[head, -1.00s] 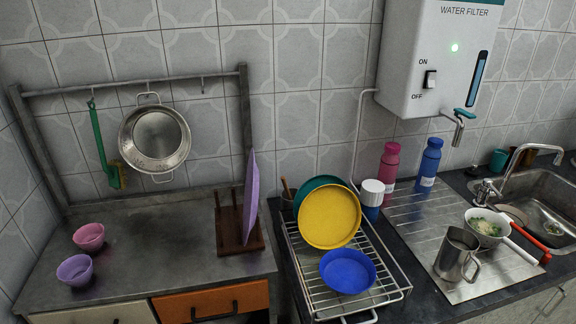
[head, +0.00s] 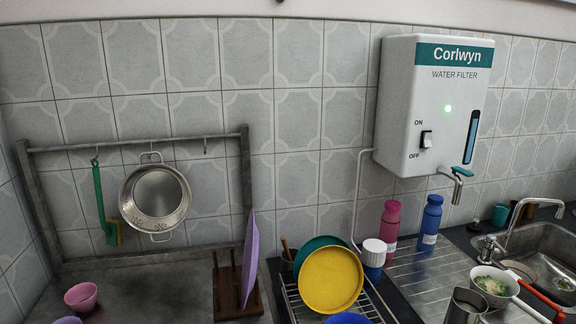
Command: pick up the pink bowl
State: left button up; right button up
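The pink bowl (head: 81,296) sits upright on the steel counter at the lower left of the head view. A purple bowl (head: 68,321) stands just in front of it, mostly cut off by the bottom edge.
A purple board (head: 249,262) stands in a wooden rack (head: 226,290) right of the bowls. A colander (head: 156,199) and green brush (head: 103,205) hang from the rail above. A dish rack with a yellow plate (head: 330,280) is further right. The counter between bowl and wooden rack is clear.

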aim_at(82, 298)
jog(key=u, duration=1.3)
